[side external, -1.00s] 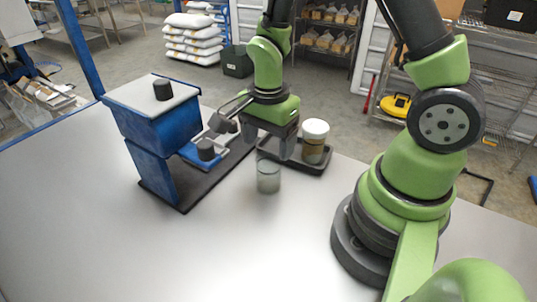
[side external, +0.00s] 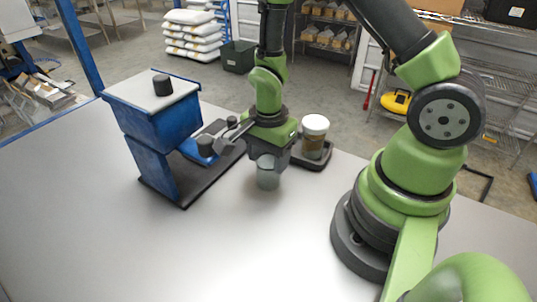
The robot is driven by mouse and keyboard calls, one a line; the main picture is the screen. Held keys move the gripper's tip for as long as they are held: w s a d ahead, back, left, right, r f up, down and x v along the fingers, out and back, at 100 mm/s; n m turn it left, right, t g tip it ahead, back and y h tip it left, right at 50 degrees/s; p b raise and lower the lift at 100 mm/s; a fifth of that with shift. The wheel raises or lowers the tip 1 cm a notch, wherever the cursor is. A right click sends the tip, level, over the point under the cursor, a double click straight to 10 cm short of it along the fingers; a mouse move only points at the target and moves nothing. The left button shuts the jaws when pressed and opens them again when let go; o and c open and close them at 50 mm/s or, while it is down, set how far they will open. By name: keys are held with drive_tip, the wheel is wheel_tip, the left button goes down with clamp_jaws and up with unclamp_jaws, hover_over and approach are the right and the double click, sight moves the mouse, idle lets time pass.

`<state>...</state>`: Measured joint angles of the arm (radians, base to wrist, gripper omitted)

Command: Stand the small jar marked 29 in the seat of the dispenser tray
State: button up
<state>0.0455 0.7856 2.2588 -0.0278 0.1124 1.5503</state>
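A small, clear greenish jar (side external: 268,181) stands upright on the grey table, in front of the dispenser. No number can be read on it. My gripper (side external: 268,163) points down directly over this jar, with its fingers at the jar's upper part and hiding its rim. Whether the fingers are closed on the glass cannot be told. The blue dispenser (side external: 155,128) stands to the left, on a dark base plate (side external: 190,193). A blue ledge with dark knobs (side external: 205,147) sticks out on its right side; the seat cannot be made out.
A brown-filled jar with a white lid (side external: 315,125) stands on a dark tray (side external: 318,163), behind and right of my gripper. A black knob (side external: 162,85) sits on the dispenser's top. The table's front left (side external: 110,240) is clear.

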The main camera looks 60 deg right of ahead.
drive_tip(key=shift+r, duration=2.5)
drive_tip(key=w+a+r+n, duration=0.15)
drive_tip(key=r+n, duration=0.25)
drive_tip(key=n, duration=0.5)
drive_tip(key=w+r+n, duration=0.2)
drive_tip(key=r+n, duration=0.2)
drive_tip(key=n, duration=0.5)
drive_tip(key=shift+s+d+f, duration=0.25)
drive_tip(key=shift+s+f, duration=0.35)
drive_tip(key=shift+f, duration=1.45)
drive_tip(key=shift+s+d+f, duration=0.25)
drive_tip(key=shift+s+f, duration=0.3)
drive_tip(key=shift+f, duration=1.55)
drive_tip(key=shift+s+d+f, duration=0.25)
drive_tip(key=shift+s+f, duration=0.35)
drive_tip(key=shift+f, duration=1.45)
drive_tip(key=shift+f, duration=0.3)
